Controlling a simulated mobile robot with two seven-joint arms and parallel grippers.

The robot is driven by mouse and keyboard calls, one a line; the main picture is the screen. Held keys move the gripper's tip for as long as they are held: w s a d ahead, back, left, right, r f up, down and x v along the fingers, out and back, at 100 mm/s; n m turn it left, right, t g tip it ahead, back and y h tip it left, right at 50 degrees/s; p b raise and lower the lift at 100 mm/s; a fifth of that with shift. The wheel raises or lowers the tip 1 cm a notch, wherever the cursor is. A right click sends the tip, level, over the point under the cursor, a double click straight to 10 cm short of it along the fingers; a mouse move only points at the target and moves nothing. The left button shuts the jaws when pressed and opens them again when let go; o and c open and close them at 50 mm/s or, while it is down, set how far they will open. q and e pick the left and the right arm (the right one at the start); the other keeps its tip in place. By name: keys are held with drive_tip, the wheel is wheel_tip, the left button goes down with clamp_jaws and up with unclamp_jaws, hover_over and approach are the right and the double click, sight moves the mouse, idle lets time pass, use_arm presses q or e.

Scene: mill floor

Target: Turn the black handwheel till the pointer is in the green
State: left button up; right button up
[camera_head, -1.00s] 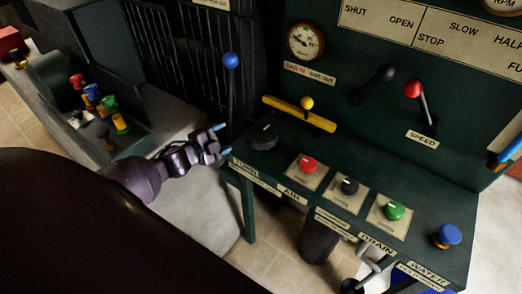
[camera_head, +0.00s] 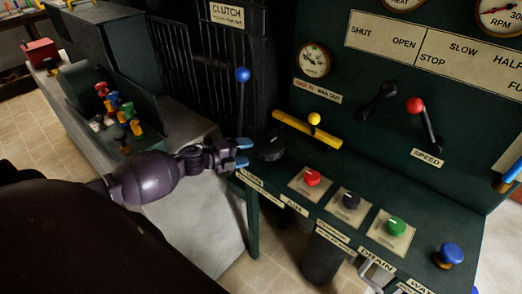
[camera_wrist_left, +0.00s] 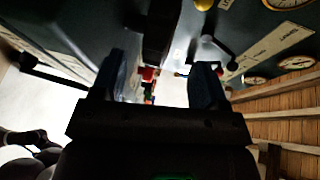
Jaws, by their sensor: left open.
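The black handwheel (camera_head: 271,148), a squat dark knob, sits at the left end of the green console top. A round white gauge (camera_head: 314,61) is on the panel above it; its pointer and any green zone are too small to read. My left gripper (camera_head: 241,153) is open, its blue-tipped fingers just left of the handwheel and pointing toward it; contact cannot be told. In the left wrist view both fingers (camera_wrist_left: 160,82) stand apart, with a dark block beyond them that I cannot identify for sure. My right gripper is out of view.
A yellow bar with a yellow knob (camera_head: 314,119) lies behind the handwheel. A blue-knobbed lever (camera_head: 242,75) rises behind my left gripper. Red (camera_head: 312,177), black (camera_head: 350,200) and green (camera_head: 396,226) knobs line the console. A tray of coloured pegs (camera_head: 119,110) is at left.

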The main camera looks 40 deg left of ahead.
sight(255, 151)
use_arm(q)
drive_tip(key=x, duration=0.5)
drive_tip(key=shift+w+d+f, duration=0.15)
drive_tip(key=shift+w+d, duration=0.1)
drive_tip(key=shift+w, duration=0.2)
drive_tip(key=shift+c, duration=0.2)
drive_tip(key=shift+c, duration=1.1)
drive_tip(key=c, duration=0.7)
drive_tip(key=shift+d, duration=0.1)
